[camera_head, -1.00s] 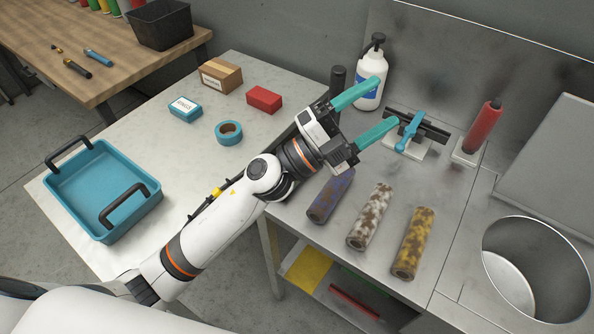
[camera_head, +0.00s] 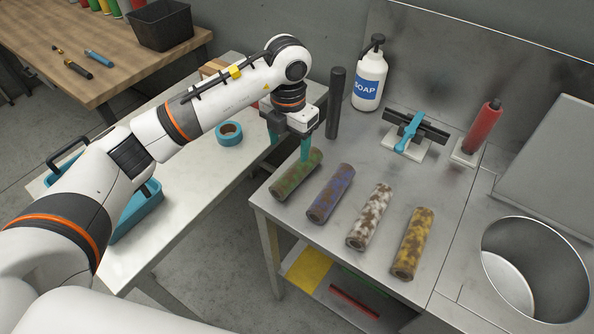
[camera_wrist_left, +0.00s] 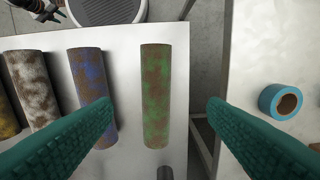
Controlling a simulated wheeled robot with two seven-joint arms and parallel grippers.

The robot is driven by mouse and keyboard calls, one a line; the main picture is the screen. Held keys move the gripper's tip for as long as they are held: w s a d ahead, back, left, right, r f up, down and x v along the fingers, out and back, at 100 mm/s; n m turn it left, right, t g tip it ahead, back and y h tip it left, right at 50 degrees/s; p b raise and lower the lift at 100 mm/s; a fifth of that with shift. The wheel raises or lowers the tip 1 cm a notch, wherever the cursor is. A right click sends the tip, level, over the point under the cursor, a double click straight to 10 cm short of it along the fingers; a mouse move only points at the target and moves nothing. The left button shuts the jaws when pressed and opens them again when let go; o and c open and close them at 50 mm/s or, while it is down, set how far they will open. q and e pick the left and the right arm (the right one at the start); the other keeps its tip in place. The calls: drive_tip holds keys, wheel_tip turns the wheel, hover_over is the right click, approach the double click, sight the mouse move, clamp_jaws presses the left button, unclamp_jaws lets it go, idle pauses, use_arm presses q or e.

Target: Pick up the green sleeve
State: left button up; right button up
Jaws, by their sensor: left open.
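The green sleeve (camera_head: 297,174) is a rust-stained green tube lying at the left edge of the metal bench. It also shows upright in the middle of the left wrist view (camera_wrist_left: 156,95). My left gripper (camera_head: 288,145) points down above its far end. In the left wrist view my left gripper (camera_wrist_left: 160,112) is open, with one teal finger on each side of the sleeve and clear gaps between. The left finger there overlaps the blue sleeve in the picture. My right gripper is not in view.
Beside the green sleeve lie a blue sleeve (camera_head: 330,193), a white one (camera_head: 370,216) and a yellow one (camera_head: 414,243). A dark post (camera_head: 336,103) stands close behind my gripper. A soap bottle (camera_head: 369,80), blue clamp (camera_head: 409,132) and red cylinder (camera_head: 482,127) stand farther back.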

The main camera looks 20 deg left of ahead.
sight(289, 174)
use_arm(q)
wheel_tip(289, 174, down, 6)
drive_tip(key=shift+s+r+p, duration=0.1)
drive_tip(key=shift+r+p, duration=0.1)
drive_tip(key=shift+p, duration=0.4)
drive_tip(key=f, duration=0.1)
drive_tip(key=f+p, duration=0.1)
drive_tip(key=f, duration=0.2)
drive_tip(key=shift+s+f+p, duration=0.2)
drive_tip(key=shift+s+p, duration=0.15)
drive_tip(key=shift+s, duration=0.05)
drive_tip(key=shift+d+f, duration=0.1)
drive_tip(key=shift+f, duration=0.3)
drive_tip(key=c, duration=1.1)
